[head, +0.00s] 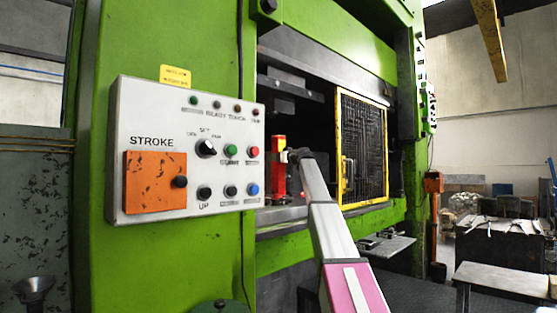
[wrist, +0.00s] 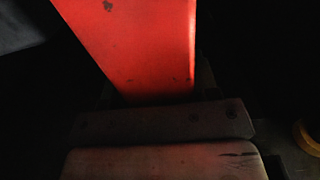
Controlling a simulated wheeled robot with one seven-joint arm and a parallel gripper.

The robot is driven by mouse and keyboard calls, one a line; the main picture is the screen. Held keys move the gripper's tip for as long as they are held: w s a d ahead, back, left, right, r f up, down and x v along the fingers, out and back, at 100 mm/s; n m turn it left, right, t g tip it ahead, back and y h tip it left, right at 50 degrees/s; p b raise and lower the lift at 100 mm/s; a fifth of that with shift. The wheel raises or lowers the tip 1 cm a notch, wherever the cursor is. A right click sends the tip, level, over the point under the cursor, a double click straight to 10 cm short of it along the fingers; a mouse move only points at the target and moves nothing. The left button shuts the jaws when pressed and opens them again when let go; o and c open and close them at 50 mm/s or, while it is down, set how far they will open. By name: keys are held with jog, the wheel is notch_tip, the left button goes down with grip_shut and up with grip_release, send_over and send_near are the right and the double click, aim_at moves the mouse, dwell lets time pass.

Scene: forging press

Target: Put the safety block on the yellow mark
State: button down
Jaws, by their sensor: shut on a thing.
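The safety block (head: 279,180) is a red upright post with a pale yellow band near its top, inside the press opening in the head view. My gripper (head: 291,156) is at its upper right side, shut on it. In the wrist view the red block (wrist: 140,45) fills the upper middle, with the dark gripper parts (wrist: 160,140) across the bottom. I cannot tell whether the block's foot touches the press bed (head: 272,217). A yellow curved edge (wrist: 308,137) shows at the right of the wrist view; I cannot tell if it is the yellow mark.
A control panel (head: 185,150) on the green press column stands left of the opening. A yellow-framed mesh guard (head: 362,150) is right of my arm. The upper tooling (head: 283,88) hangs above the block. A small shelf (head: 386,243) and grey table (head: 505,280) are at right.

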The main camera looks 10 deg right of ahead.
jog(key=shift+c, duration=1.8)
grip_release()
jog(key=v, duration=1.2)
jog(key=shift+s, duration=0.1)
